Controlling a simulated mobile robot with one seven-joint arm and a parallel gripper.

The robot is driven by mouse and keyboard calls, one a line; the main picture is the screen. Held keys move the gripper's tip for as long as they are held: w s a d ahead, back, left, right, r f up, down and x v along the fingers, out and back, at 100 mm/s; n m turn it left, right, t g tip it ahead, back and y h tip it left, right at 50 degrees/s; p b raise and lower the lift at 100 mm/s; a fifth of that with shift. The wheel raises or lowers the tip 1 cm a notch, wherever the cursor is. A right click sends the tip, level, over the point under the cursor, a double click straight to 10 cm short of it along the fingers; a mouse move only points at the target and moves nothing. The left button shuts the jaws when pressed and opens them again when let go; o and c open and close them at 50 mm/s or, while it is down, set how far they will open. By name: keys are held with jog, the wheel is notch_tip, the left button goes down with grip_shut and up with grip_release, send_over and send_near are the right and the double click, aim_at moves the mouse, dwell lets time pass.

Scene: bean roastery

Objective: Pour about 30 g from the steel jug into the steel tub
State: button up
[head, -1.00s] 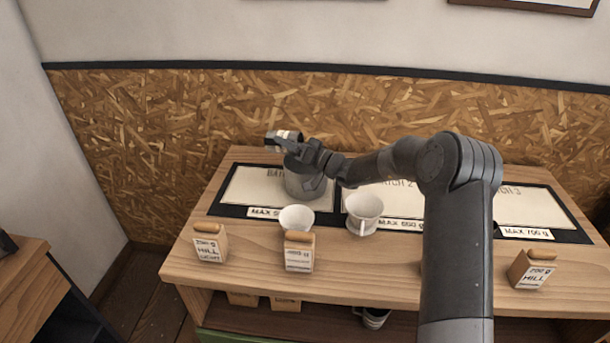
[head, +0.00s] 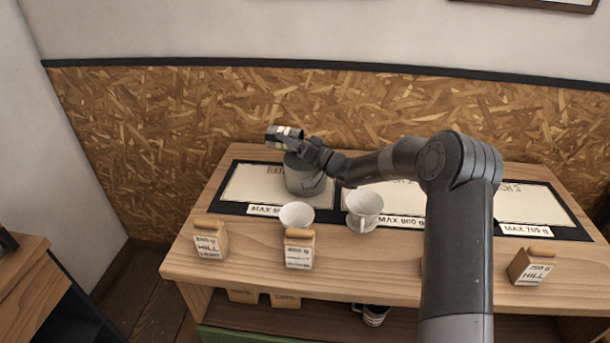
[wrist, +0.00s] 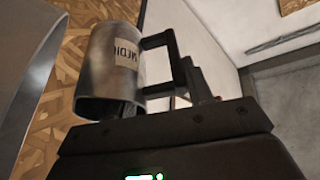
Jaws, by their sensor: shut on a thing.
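The steel jug (head: 285,138) is held tilted, close to lying on its side, above the back of the steel tub (head: 306,182). In the wrist view the jug (wrist: 105,62) shows a pale label with part of a word, "MEDI", and a black handle. My gripper (head: 310,150) is shut on this handle, above the tub. The tub is a wide grey vessel standing on the left batch panel. A curved grey wall at the left of the wrist view looks like the tub. No falling stream shows, and the contents of both vessels are hidden.
Small labelled wooden-topped bags (head: 299,250) stand along the bench's front (head: 400,276). The right-hand panel (head: 530,203) is clear. An OSB wall (head: 200,110) stands behind.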

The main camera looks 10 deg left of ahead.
jog(key=shift+d, duration=0.1)
dwell(0.3)
jog(key=shift+s+d+r+t+y, duration=0.15)
jog(key=shift+r+y, duration=0.1)
jog(key=shift+r, duration=0.3)
jog(key=shift+w+d+r+t+y, duration=0.1)
jog(key=shift+d+r+t+y, duration=0.15)
jog(key=shift+r, duration=0.35)
jog(key=shift+s+d+r+t+y, duration=0.1)
jog(key=shift+r+y, duration=0.2)
jog(key=shift+r, duration=0.25)
dwell(0.5)
jog(key=shift+d+r+m+t+y, duration=0.3)
jog(key=shift+r+y, duration=0.1)
jog(key=shift+r, duration=0.1)
jog(key=shift+d+r+m+t+y, duration=0.25)
jog(key=shift+r+m+t+y, duration=0.05)
jog(key=shift+r+y, duration=0.15)
dwell(1.7)
